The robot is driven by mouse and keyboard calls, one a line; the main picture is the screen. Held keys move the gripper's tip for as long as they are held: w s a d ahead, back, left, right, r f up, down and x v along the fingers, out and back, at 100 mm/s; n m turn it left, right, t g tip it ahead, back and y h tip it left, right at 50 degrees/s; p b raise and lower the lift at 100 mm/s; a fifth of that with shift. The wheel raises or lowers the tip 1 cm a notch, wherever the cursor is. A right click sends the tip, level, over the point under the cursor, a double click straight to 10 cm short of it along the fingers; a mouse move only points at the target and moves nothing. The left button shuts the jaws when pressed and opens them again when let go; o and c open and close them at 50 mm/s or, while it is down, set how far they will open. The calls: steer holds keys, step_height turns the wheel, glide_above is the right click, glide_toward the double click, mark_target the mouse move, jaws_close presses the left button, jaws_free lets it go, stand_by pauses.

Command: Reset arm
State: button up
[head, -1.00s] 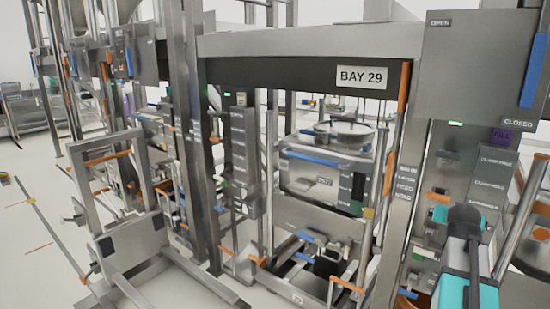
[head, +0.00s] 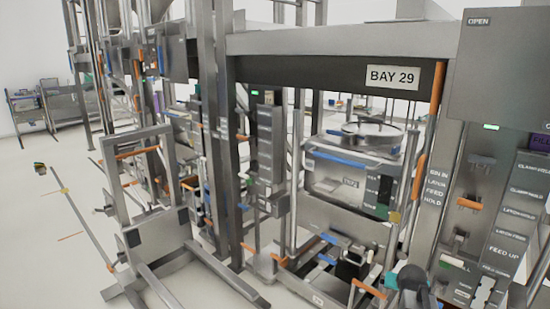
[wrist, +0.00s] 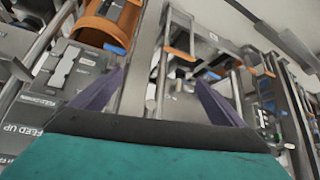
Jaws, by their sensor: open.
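My gripper (wrist: 158,88) shows in the wrist view as two dark purple fingers spread wide apart, with nothing between them. The teal and black wrist body fills the bottom of that view. In the head view only a dark rounded part of my arm shows at the bottom right, in front of the bay; the fingers cannot be made out there. In the wrist view the fingers lie over a background of grey frames, with an orange cylinder (wrist: 108,22) at the upper left.
A grey frame marked BAY 29 (head: 392,77) holds a bin (head: 345,183) with a round-lidded vessel (head: 365,133) over it. A labelled control panel (head: 503,205) stands at the right. A forked metal stand (head: 160,235) is at the left. Open floor (head: 40,240) lies further left.

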steer(key=s+a+f+n+g+y, duration=0.1)
steer(key=s+a+f+g, duration=0.1)
steer(key=s+a+f, duration=0.6)
steer(key=s+a+f+n+g+y, duration=0.1)
steer(key=s+a+f+g, duration=0.3)
steer(key=f, duration=0.6)
steer(key=s+a+f+n+y, duration=0.1)
steer(key=s+a+f, duration=0.4)
steer(key=a+f, duration=0.35)
steer(key=s+a+f+g, duration=0.2)
steer(key=s, duration=0.6)
steer(key=s+a+f+n+g, duration=0.1)
steer(key=s+a+f+g, duration=0.1)
steer(key=s, duration=0.7)
steer(key=s+a+f+n+g, duration=0.1)
steer(key=s+a+f+g, duration=0.1)
steer(key=s, duration=0.6)
step_height(320, 180, down, 2)
steer(key=shift+s+a+f+g+b, duration=0.1)
steer(key=shift+s+a+g+b, duration=0.1)
steer(key=shift+a+g+b, duration=0.25)
